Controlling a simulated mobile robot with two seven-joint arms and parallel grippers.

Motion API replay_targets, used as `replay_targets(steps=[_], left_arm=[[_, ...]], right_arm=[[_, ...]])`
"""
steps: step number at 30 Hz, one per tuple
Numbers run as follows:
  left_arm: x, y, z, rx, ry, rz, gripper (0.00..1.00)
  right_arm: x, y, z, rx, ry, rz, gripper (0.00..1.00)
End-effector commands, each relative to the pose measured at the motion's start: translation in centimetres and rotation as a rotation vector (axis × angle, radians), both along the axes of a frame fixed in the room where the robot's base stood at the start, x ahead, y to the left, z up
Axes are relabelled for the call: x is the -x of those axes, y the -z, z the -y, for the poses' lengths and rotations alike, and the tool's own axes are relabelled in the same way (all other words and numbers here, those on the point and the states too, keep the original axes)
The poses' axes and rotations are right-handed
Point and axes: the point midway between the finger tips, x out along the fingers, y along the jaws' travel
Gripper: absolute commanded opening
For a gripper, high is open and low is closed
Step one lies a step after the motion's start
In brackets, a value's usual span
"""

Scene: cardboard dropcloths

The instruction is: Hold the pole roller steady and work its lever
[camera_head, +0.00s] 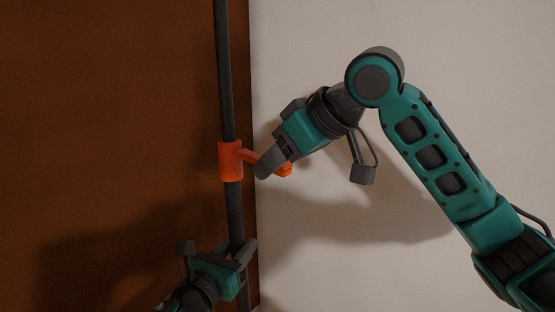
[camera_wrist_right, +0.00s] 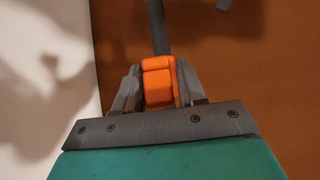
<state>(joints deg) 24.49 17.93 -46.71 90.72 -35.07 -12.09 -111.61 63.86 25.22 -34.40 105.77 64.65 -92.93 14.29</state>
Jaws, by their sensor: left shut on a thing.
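The pole roller shows as a dark upright pole (camera_head: 226,90) with an orange collar (camera_head: 230,160). An orange lever (camera_head: 285,170) sticks out from the collar to the right. My left gripper (camera_head: 243,252) is shut on the pole below the collar. My right gripper (camera_head: 262,170) is at the lever, its fingers hiding the lever's middle. In the right wrist view, the orange part (camera_wrist_right: 158,82) lies between the two fingers of my right gripper (camera_wrist_right: 157,90). I cannot tell whether they press on it. The pole's upper and lower ends are out of view.
A brown panel (camera_head: 110,100) stands behind the pole on the left, with its edge just right of the pole. A pale wall (camera_head: 470,60) fills the right side. Arm shadows fall on both. The space above my right arm is clear.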

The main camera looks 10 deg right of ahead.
Motion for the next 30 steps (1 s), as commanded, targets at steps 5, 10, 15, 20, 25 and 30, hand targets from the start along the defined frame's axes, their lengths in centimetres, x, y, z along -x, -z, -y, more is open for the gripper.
replay_targets(steps=[5,10,15,20,25,30], left_arm=[[0.0,0.1,0.0,0.003,0.001,-0.003,0.0],[0.0,0.1,0.0,0.002,0.0,-0.004,0.0],[0.0,0.1,0.0,0.002,-0.001,-0.004,0.0],[0.0,0.1,0.0,0.002,-0.001,-0.004,0.0],[0.0,0.1,0.0,0.002,-0.001,-0.004,0.0],[0.0,0.1,0.0,0.002,-0.001,-0.004,0.0]], right_arm=[[0.0,0.0,0.0,-0.001,0.0,0.001,0.51],[0.0,0.0,0.0,-0.001,0.0,0.001,0.51],[0.6,-1.1,0.8,-0.002,0.001,0.003,0.51],[2.0,-3.5,2.5,-0.001,0.002,0.005,0.51],[3.6,-6.1,4.4,0.0,0.002,0.005,0.51],[4.8,-7.9,5.7,-0.001,0.002,0.003,0.51]])
